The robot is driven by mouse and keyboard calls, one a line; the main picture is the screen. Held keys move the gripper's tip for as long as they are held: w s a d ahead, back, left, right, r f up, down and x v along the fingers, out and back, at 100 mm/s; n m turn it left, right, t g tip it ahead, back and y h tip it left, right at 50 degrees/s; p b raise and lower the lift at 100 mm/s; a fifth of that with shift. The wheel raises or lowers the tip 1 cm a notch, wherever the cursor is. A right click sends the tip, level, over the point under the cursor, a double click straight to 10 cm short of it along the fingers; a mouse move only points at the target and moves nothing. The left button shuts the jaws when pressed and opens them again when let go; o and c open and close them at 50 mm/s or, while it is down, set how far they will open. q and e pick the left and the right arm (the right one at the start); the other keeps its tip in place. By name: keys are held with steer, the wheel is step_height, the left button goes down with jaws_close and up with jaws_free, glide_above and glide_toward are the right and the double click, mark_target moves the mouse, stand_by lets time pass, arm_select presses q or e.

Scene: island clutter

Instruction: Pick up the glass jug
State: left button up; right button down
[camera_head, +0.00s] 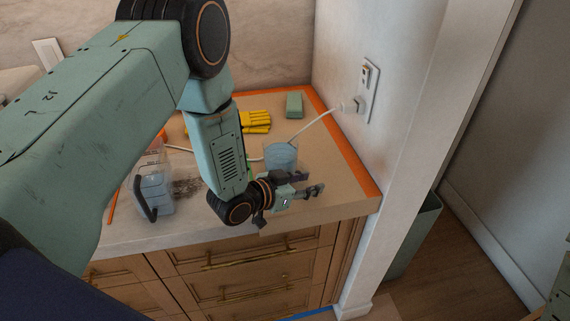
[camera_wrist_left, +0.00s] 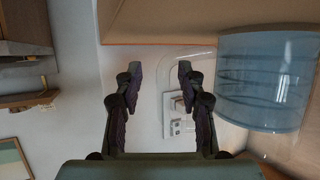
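A clear bluish round glass vessel (camera_head: 281,157), which looks like the jug, stands upright on the counter just behind my left gripper (camera_head: 314,184). No handle is visible on it. In the left wrist view the vessel (camera_wrist_left: 268,80) is large at the right, outside the gap between the fingers. My left gripper (camera_wrist_left: 160,75) is open, with nothing between its fingers. My right gripper is not in view.
The counter (camera_head: 240,228) has an orange edge strip along the wall. Yellow gloves (camera_head: 256,121) and a green block (camera_head: 294,104) lie behind the vessel. A white cord runs to a wall outlet (camera_head: 367,92).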

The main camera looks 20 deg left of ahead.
arm_select(q)
steer(key=shift+a, duration=0.3)
steer(key=shift+c, duration=1.2)
steer(key=shift+d, duration=0.25)
jaws_close()
steer(key=shift+a, duration=0.15)
steer(key=shift+w, duration=0.15)
